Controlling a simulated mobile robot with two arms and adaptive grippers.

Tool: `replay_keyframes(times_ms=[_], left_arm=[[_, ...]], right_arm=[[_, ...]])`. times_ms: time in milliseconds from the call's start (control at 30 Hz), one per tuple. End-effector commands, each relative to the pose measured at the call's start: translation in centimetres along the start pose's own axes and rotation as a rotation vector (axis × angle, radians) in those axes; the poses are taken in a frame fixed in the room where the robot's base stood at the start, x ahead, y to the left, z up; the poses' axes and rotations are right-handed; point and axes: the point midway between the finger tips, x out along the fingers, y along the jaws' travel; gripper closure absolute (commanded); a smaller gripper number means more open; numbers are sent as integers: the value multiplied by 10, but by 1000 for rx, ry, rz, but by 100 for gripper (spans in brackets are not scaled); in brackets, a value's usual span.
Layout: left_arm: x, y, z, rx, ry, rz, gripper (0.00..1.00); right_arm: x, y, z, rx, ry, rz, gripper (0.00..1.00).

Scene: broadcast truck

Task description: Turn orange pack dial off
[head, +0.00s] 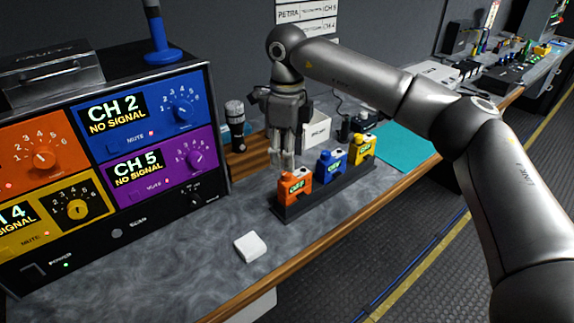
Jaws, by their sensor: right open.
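The orange pack (293,190) stands upright at the left end of a dark rack (325,194), with a small green-lettered display too small to read surely. Its dial cannot be made out. A blue pack (330,166) and a yellow pack (363,148) stand to its right in the same rack. My right gripper (282,163) is open and points down just above and behind the orange pack's top, with no clear contact. The fingertips lie close to the pack in the picture, and the gap in depth is hard to judge. My left gripper is out of view.
A receiver with coloured channel panels (150,135) fills the left. A microphone (235,125) and white box (315,132) stand behind the rack. A small white block (250,246) lies on the counter (190,262). A teal mat (408,150) lies right; the front counter is mostly clear.

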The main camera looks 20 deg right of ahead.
Motion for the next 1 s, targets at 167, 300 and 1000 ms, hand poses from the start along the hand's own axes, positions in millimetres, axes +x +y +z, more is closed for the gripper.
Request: replay_keyframes(times_ms=[167, 300, 1000], left_arm=[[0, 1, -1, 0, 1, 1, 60], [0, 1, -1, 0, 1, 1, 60], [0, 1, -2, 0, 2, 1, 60]], right_arm=[[-40, 0, 1, -1, -2, -3, 55], [-60, 0, 1, -1, -2, -1, 55], [-72, 0, 0, -1, 0, 0, 55]])
